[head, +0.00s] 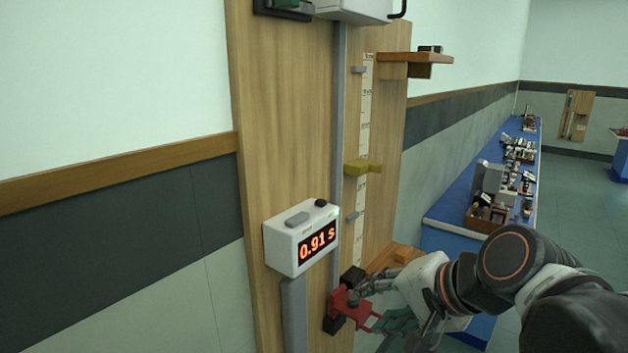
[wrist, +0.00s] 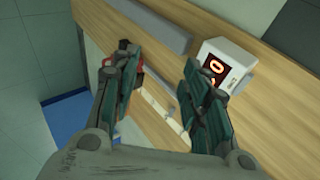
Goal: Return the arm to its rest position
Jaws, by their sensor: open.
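My gripper (head: 382,312) is at the lower right of the head view, beside the lower part of the wooden wall board (head: 285,120). In the wrist view my gripper (wrist: 160,85) has its two fingers spread wide, with nothing between them but the board behind. A red part (head: 345,302) with black ends is on the board's lower end, close to the fingertips. I cannot tell whether they touch it. My arm reaches in from the right edge of the head view.
A white timer box (head: 290,238) showing 0.91 s stands left of the gripper. A yellow block (head: 362,168) and a wooden shelf (head: 410,58) project from the board above. A long blue bench (head: 462,205) with equipment runs behind my arm. Open floor (head: 580,230) lies at the right.

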